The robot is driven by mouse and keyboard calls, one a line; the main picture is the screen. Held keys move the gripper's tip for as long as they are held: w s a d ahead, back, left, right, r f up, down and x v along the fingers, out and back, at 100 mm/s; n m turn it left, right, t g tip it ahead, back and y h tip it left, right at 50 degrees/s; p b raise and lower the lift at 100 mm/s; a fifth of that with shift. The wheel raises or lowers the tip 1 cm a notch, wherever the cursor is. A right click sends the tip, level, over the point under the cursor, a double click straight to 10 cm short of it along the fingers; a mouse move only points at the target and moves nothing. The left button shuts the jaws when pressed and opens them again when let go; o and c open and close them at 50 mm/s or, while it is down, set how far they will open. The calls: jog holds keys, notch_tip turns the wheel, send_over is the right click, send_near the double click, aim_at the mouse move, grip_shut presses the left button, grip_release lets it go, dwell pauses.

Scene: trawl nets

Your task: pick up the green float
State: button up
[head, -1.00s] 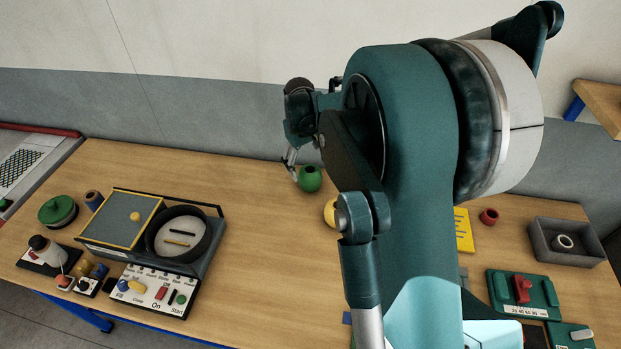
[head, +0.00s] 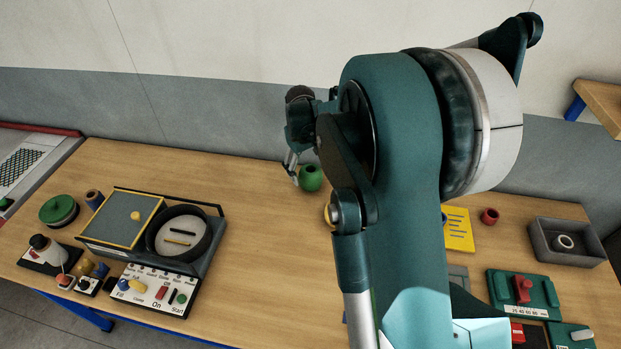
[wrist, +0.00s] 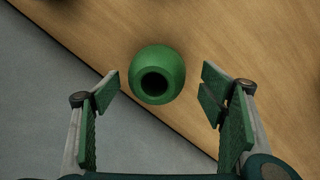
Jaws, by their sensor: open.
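The green float (head: 311,178) is a round green ball with a dark hole, resting on the wooden table near its back edge. In the wrist view the float (wrist: 158,75) lies just beyond and between my fingertips, with a gap on both sides. My gripper (wrist: 160,92) is open and empty, with its green pads apart. In the head view my gripper (head: 291,170) is just left of the float, and my arm hides much of the middle of the table.
A yellow thing (head: 328,215) is mostly hidden behind my arm. A machine with a round dark bowl (head: 180,235) stands at the left. A red ring (head: 489,216), a yellow card (head: 457,230) and a grey bin (head: 567,243) are at the right. Bare table (head: 265,230) lies left of my arm.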

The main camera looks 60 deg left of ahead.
jog(key=shift+f, duration=0.1)
jog(key=shift+w+d+f, duration=0.1)
jog(key=shift+w+f, duration=0.1)
jog(key=shift+f, duration=1.05)
jog(key=shift+w+f, duration=0.2)
jog(key=shift+f, duration=1.05)
jog(key=shift+c, duration=0.4)
jog(key=c, duration=1)
